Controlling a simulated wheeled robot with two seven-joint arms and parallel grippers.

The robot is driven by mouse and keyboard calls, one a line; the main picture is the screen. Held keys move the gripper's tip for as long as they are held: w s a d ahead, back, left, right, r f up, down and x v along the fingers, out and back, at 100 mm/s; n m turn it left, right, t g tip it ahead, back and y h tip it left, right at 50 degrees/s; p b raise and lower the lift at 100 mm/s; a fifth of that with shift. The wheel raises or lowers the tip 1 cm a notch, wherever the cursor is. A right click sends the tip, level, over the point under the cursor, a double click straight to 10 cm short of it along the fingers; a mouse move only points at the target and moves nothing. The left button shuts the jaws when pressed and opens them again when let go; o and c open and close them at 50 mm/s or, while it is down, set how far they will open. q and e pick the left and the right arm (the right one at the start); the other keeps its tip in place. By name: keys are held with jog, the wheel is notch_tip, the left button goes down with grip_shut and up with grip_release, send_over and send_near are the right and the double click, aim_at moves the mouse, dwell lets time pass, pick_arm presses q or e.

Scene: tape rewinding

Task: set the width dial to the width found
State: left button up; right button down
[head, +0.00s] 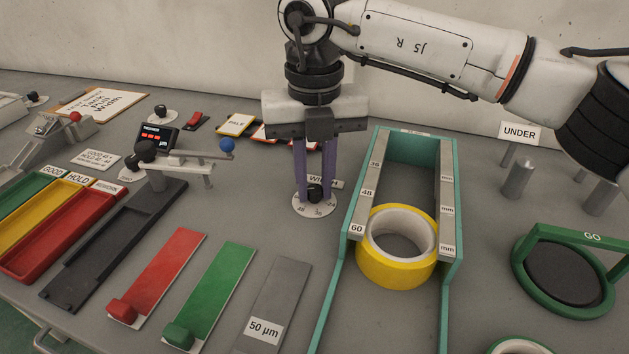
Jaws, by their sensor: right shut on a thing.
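The width dial (313,207) is a pale round disc with a black knob, lying on the table in the middle. Numbers show around its rim, including 24 at the right and 48 at the front left; the pointer's setting is too small to read. My right gripper (316,190) points straight down, its purple fingers shut on the knob. Its label behind is partly hidden by a finger. A yellow tape roll (385,273) lies in the teal stepped gauge (350,222), at the front by the 60 mark; the 48 and 36 marks are farther back. My left gripper is out of view.
A grey 50 µm strip (273,300), a green strip (216,290) and a red strip (165,272) lie at the front. A black-and-grey lever device (110,235) stands left. A green GO ring (545,300) and grey posts (517,180) are right.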

aim_at(314, 188)
jog(key=shift+r+m, duration=0.15)
jog(key=shift+m, duration=0.45)
jog(key=c, duration=1.6)
grip_release()
notch_tip(314, 188, up, 10)
jog(key=shift+r+p, duration=0.1)
jog(key=shift+p, duration=0.4)
